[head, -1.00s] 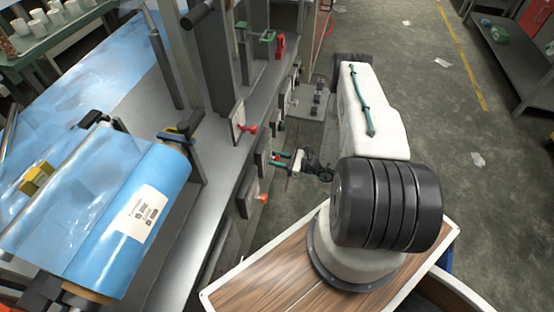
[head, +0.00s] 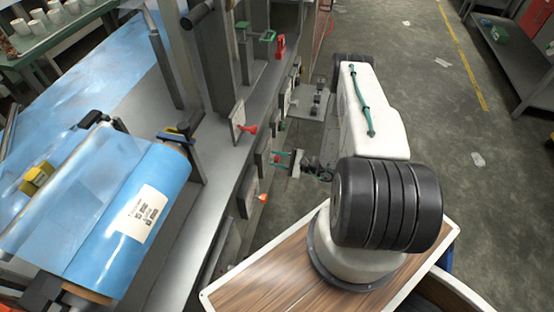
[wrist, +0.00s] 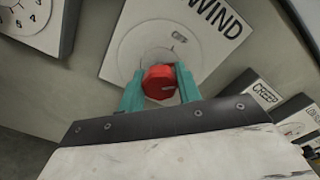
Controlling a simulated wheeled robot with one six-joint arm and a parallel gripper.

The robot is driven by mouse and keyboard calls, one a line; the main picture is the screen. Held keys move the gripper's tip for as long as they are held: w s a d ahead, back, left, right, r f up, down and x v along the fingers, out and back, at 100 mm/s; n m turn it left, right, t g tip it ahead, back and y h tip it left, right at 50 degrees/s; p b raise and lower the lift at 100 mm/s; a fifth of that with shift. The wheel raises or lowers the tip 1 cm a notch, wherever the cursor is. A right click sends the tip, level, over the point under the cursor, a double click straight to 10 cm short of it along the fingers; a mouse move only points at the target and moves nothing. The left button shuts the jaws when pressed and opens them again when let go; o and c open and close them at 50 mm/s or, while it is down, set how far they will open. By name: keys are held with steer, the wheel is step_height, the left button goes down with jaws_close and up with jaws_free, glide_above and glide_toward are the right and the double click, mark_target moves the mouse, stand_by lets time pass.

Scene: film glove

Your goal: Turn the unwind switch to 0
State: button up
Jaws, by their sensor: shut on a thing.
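The unwind switch is a red knob (wrist: 160,82) on a white round dial plate (wrist: 160,45) with a label that reads "WIND" in part. In the wrist view my gripper (wrist: 161,85) has its two green fingers on either side of the knob, shut on it. The knob's mark points to the lower right. The dial's position marks are mostly too small or hidden to read. In the head view my gripper (head: 282,159) is at the side panel of the machine, with the red knob (head: 275,159) between its fingers.
A panel labelled "CREEP" (wrist: 264,92) and another labelled plate are to the right. A numbered dial (wrist: 25,14) is at upper left. A blue film roll (head: 130,215) lies at left.

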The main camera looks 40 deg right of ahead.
steer(key=n, duration=0.4)
steer(key=shift+n, duration=0.3)
steer(key=n, duration=0.4)
steer(key=shift+n, duration=0.3)
steer(key=shift+s, duration=0.1)
steer(key=o, duration=1)
steer(key=shift+c, duration=0.2)
steer(key=v, duration=0.7)
steer(key=shift+s+d, duration=0.2)
steer(key=shift+s, duration=0.1)
